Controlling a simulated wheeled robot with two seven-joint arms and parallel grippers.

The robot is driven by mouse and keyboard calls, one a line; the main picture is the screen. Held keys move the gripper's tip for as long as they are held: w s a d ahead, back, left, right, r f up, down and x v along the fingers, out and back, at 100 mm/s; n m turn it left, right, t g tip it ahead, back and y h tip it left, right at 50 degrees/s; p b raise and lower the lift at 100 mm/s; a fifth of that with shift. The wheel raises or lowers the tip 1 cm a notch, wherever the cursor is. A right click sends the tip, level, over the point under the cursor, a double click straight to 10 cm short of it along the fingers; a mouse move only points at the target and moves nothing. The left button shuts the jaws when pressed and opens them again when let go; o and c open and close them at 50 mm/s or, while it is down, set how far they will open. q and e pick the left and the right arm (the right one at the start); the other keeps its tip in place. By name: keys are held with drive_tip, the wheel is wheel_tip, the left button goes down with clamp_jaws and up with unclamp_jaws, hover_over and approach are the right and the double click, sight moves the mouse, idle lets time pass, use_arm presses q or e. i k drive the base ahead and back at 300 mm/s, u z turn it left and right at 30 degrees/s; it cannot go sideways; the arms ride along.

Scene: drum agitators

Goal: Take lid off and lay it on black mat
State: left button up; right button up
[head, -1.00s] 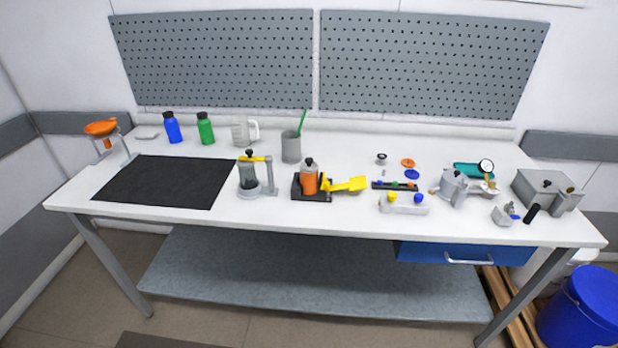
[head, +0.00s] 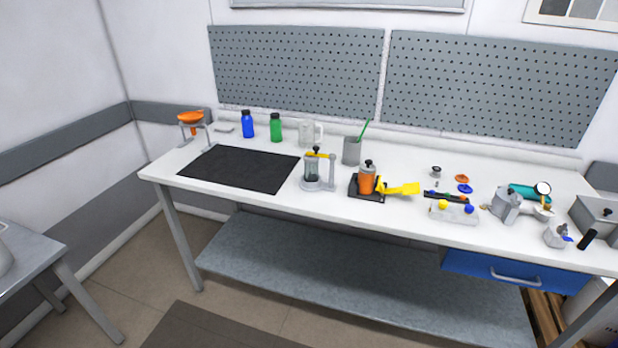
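The black mat (head: 240,168) lies flat and bare on the left part of the white workbench. Several lidded vessels stand to its right, and I cannot tell which lid is meant. A clear jar (head: 313,173) with a yellow bar and dark knob on top stands in a grey frame just right of the mat. An orange drum (head: 366,182) with a grey top and dark knob sits on a black base. A silver pot (head: 505,204) and a grey box with a knob (head: 597,217) stand at the far right. Neither gripper is in view.
A blue bottle (head: 247,126), a green bottle (head: 275,129) and an orange funnel on a stand (head: 190,119) are behind the mat. A grey cup (head: 351,151) stands behind the drum. Small parts crowd the bench's right half. Another table (head: 32,262) is at lower left.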

sight(368, 166)
drive_tip(key=u, duration=0.7)
drive_tip(key=k, duration=0.95)
drive_tip(key=u, duration=0.85)
drive_tip(key=i, duration=1.45)
drive_tip(key=z, duration=0.35)
drive_tip(key=i, duration=1.15)
drive_tip(key=z, duration=1.4)
drive_tip(key=i, duration=0.9)
drive_tip(key=z, duration=0.95)
